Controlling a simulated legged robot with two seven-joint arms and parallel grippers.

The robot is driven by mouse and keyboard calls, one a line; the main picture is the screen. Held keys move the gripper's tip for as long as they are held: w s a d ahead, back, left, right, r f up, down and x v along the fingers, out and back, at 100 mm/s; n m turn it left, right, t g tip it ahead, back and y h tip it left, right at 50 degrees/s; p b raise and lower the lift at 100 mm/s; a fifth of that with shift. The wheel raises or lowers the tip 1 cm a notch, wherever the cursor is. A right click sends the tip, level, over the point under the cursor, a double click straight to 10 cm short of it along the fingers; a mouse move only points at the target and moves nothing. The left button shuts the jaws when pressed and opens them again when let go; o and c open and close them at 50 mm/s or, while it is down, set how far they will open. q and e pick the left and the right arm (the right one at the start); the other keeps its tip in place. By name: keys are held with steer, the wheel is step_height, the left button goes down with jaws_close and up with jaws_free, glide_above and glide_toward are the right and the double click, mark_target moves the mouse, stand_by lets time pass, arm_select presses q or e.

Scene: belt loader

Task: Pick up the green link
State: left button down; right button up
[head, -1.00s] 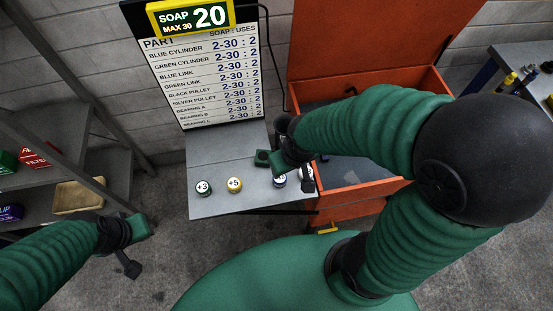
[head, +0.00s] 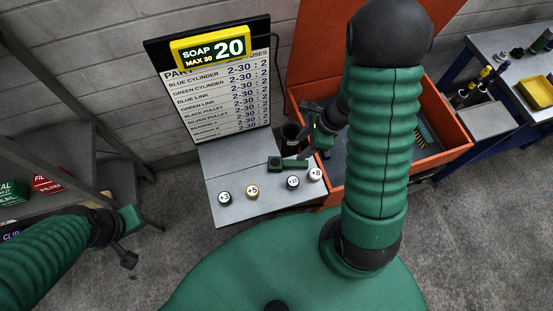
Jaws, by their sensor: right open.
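The green link (head: 288,164) lies flat on the grey shelf below the parts board, with a round hole at its left end. Its right end is close to my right gripper (head: 311,146), which is open and empty beside and slightly above that end. The arm comes over from the right, and I cannot tell whether a finger touches the link. My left gripper (head: 127,242) hangs at the left, away from the shelf, and its jaws are too unclear to read.
The grey shelf (head: 230,175) holds several round buttons along its front, such as +3 (head: 225,197) and +5 (head: 252,191). A dark cup (head: 291,133) stands behind the link. An open orange bin (head: 450,140) is to the right. The parts board (head: 222,95) rises behind.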

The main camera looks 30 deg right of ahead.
glide_toward(286, 163)
steer(key=f, duration=0.2)
steer(key=f+b, duration=0.1)
steer(key=f, duration=0.1)
steer(key=shift+w+d, duration=0.35)
steer(key=a+f, duration=0.2)
steer(key=w+a+f, duration=0.1)
steer(key=a, duration=0.1)
steer(key=shift+f, duration=0.35)
steer(key=shift+a, duration=0.1)
steer(key=shift+d+f, duration=0.15)
steer(key=shift+d, duration=0.35)
steer(key=shift+c, duration=0.8)
steer(key=shift+d+f, duration=0.1)
steer(key=shift+d, duration=0.35)
steer(key=c, duration=0.5)
steer(key=shift+c, duration=2.2)
arm_select(q)
steer(key=shift+s+d+f, duration=0.15)
steer(key=shift+s+d, duration=0.1)
steer(key=shift+d, duration=0.2)
steer(key=shift+s+d+f, duration=0.15)
steer(key=shift+s+d, duration=0.05)
steer(key=shift+d, duration=0.2)
arm_select(e)
steer(key=shift+w+a, duration=0.1)
steer(key=shift+a, duration=0.45)
jaws_close()
